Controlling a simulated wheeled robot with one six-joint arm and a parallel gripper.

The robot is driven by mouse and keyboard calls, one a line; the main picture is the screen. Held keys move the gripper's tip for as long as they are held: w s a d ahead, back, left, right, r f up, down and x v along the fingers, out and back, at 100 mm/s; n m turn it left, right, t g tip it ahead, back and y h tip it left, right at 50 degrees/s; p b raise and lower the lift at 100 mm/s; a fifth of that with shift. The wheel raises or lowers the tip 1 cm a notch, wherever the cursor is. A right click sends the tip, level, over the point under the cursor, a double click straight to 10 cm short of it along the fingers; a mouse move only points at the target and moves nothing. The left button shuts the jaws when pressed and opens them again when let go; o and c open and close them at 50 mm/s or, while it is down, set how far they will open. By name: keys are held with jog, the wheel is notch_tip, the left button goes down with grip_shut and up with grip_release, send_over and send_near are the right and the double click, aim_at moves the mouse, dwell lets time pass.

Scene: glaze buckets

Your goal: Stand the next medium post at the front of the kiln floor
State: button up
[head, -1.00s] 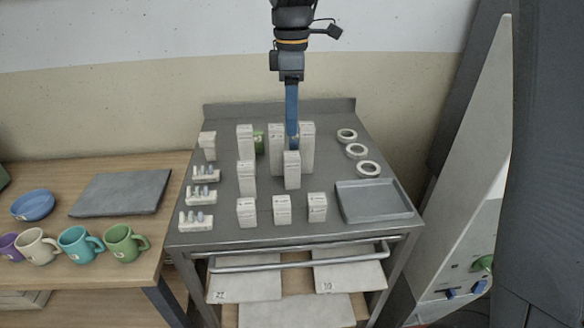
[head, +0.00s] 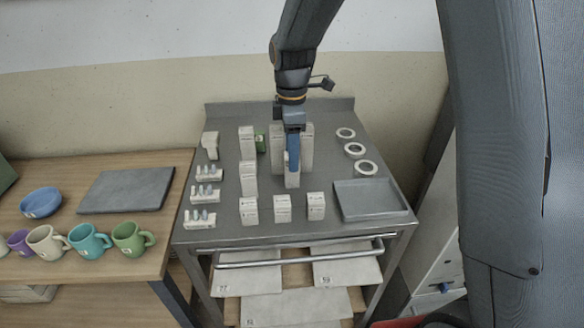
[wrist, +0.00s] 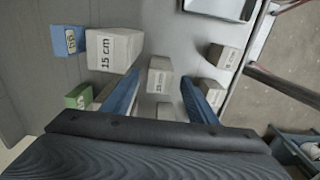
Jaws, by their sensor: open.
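Pale upright posts stand on the grey cart top. A medium post (head: 292,179) stands in the middle, partly hidden by my gripper (head: 292,160). Another medium post (head: 248,179) stands to its left. In the wrist view my gripper (wrist: 160,98) is open, and a pale post (wrist: 160,75) shows between its two blue fingers, apart from both in the picture. I cannot tell how far down the fingers reach beside it. A larger post marked 15 cm (wrist: 112,48) stands to the left there. I cannot make out the kiln floor.
Tall posts (head: 247,143) stand behind, close to the gripper. Short posts (head: 282,209) line the front. White rings (head: 354,151) and a grey tray (head: 370,200) are at right, cone holders (head: 199,218) at left. Mugs (head: 130,238) stand on the wooden table.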

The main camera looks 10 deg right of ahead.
jog(key=shift+f, duration=0.85)
grip_shut()
